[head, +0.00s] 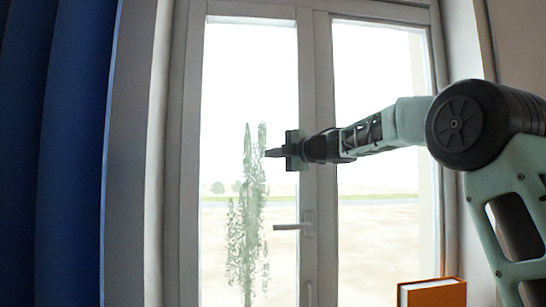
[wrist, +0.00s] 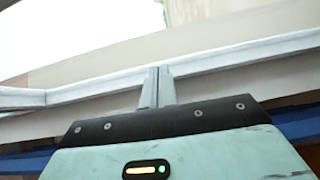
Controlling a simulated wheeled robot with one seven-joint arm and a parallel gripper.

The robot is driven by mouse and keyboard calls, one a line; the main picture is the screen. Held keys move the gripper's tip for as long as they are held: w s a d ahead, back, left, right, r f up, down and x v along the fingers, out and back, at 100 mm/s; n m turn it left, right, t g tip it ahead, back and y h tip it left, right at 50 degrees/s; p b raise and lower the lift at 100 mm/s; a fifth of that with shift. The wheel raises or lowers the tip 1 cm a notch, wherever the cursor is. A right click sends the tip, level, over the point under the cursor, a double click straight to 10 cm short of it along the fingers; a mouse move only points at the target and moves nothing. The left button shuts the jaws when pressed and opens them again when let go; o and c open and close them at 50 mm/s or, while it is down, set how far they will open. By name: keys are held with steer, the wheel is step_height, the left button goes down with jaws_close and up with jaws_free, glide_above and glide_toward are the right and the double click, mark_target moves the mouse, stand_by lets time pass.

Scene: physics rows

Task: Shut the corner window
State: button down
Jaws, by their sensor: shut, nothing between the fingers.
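The window fills the middle of the head view, with a white left sash (head: 306,100) and a right sash (head: 437,60) side by side. I cannot tell whether either stands slightly ajar. A lever handle (head: 290,227) sticks out to the left from the middle upright, low in the view. My gripper (head: 268,153) is above the handle and points left, in front of the left pane. In the wrist view, its two grey fingers (wrist: 158,86) are together with nothing between them. A pale frame rail (wrist: 95,86) runs behind them; contact cannot be told.
A dark blue curtain (head: 75,150) hangs at the far left. An orange book-like object (head: 432,293) stands at the bottom right, below my arm. A tall plant-like green shape (head: 247,215) shows at the left pane. The area left of the gripper looks free.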

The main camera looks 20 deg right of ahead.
steer(key=b+v, duration=0.4)
steer(key=v, duration=0.5)
steer(key=w+a+f+m+h+b, duration=0.2)
steer(key=a+f+m, duration=0.5)
steer(key=a+f, duration=0.35)
steer(key=s+a+f+m+g+h, duration=0.1)
steer(key=s+a+f+m+g, duration=0.15)
steer(key=f, duration=0.45)
steer(key=s+a+f+m+g+h+b, duration=0.1)
steer(key=s+a+f+m, duration=0.1)
steer(key=s+a+f, duration=0.3)
steer(key=s+a+f+m+g+h, duration=0.1)
steer(key=s+a+f+m, duration=0.15)
steer(key=f, duration=0.55)
steer(key=s+a+f+g+h, duration=0.1)
steer(key=s+f+g, duration=0.2)
steer(key=s+f, duration=0.4)
steer(key=s+a+f+m+g+h+b, duration=0.1)
steer(key=s+f+g, duration=0.3)
steer(key=s+f, duration=0.4)
steer(key=s+a+f+g+b, duration=0.1)
steer(key=s+f+g, duration=0.3)
steer(key=s, duration=1.3)
step_height(320, 180, down, 3)
steer(key=shift+s+f+m+h, duration=0.2)
steer(key=shift+f+m+h, duration=0.1)
steer(key=shift+h, duration=0.1)
